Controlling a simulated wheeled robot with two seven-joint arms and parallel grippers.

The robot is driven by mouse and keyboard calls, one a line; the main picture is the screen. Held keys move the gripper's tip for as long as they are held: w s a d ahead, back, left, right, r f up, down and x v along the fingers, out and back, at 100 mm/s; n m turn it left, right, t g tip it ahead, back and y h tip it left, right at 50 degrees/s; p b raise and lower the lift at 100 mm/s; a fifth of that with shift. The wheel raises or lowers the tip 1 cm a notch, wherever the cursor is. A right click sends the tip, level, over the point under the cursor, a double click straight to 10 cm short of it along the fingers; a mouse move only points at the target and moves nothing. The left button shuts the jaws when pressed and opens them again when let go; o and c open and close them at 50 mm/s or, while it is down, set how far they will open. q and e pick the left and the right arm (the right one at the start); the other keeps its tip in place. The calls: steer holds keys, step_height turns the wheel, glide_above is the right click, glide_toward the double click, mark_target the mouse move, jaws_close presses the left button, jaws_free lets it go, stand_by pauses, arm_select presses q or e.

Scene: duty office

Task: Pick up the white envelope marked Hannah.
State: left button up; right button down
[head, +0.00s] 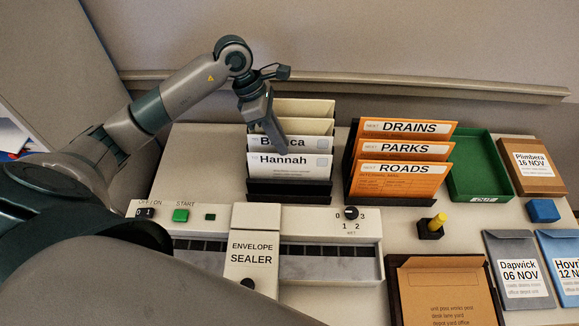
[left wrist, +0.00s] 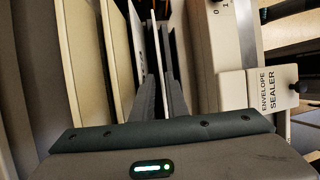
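My right gripper is not in view.
An envelope sealer (head: 252,255) stands right in front of the rack. A ledge (head: 440,87) runs behind.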

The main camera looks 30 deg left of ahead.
mark_target(289, 169)
arm_select(q)
steer(key=p+x, duration=0.2)
steer(key=x, duration=0.1)
steer(key=shift+s+f, duration=0.2)
steer(key=shift+f, duration=0.1)
steer(key=shift+d+f, duration=0.2)
steer(key=shift+f, duration=0.4)
jaws_close()
steer(key=shift+r, duration=0.1)
